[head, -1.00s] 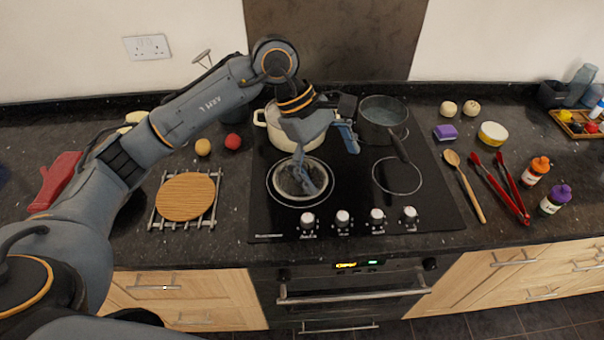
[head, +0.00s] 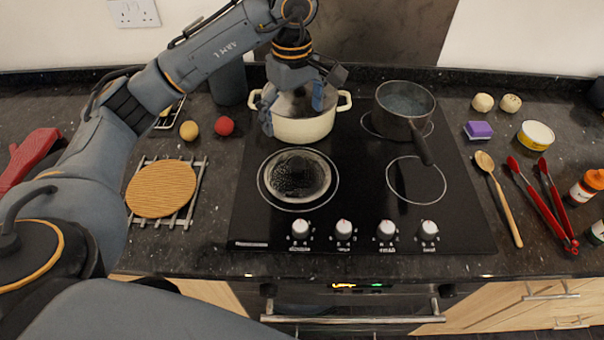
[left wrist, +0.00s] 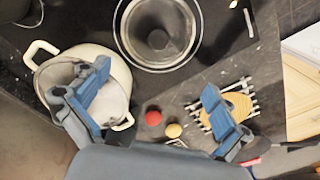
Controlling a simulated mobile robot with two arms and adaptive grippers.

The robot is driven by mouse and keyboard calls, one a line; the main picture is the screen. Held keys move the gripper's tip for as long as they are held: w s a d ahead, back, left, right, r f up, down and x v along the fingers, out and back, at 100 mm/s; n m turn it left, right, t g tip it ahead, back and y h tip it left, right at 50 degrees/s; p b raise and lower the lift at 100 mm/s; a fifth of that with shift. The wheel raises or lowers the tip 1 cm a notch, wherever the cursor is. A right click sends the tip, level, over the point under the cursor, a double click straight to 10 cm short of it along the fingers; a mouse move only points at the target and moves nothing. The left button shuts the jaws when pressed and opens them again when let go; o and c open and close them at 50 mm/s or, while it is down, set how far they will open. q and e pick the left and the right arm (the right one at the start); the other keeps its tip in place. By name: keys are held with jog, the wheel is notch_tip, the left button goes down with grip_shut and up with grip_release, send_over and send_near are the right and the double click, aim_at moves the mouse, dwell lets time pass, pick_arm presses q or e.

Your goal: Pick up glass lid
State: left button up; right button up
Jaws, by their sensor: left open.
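The glass lid (head: 297,178), a round clear disc with a pale rim, lies on the front left ring of the black hob. It also shows in the left wrist view (left wrist: 178,50), at the top middle with a dark round spot at its centre. My left gripper (head: 292,107) is open and empty. In the head view its two blue fingers show over the cream pot, behind the lid and apart from it. In the left wrist view one finger overlaps the pot and the other points toward the wooden trivet. My right gripper is out of view.
The two-handled cream pot (head: 308,128) stands behind the lid; a dark saucepan (head: 404,108) is at back right. A round wooden mat (head: 161,188) on a metal rack lies left. A red ball (head: 224,126) and a yellow one (head: 189,130) are nearby. The front right ring is clear.

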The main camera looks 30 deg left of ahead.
pick_arm(q)
jog(key=p, duration=0.2)
send_near(297, 161)
notch_tip(297, 161, down, 5)
jog(key=shift+s+a+f, duration=0.1)
notch_tip(297, 161, down, 5)
jog(key=shift+r+p, duration=0.15)
jog(key=shift+p, duration=1.1)
jog(key=shift+f, duration=0.35)
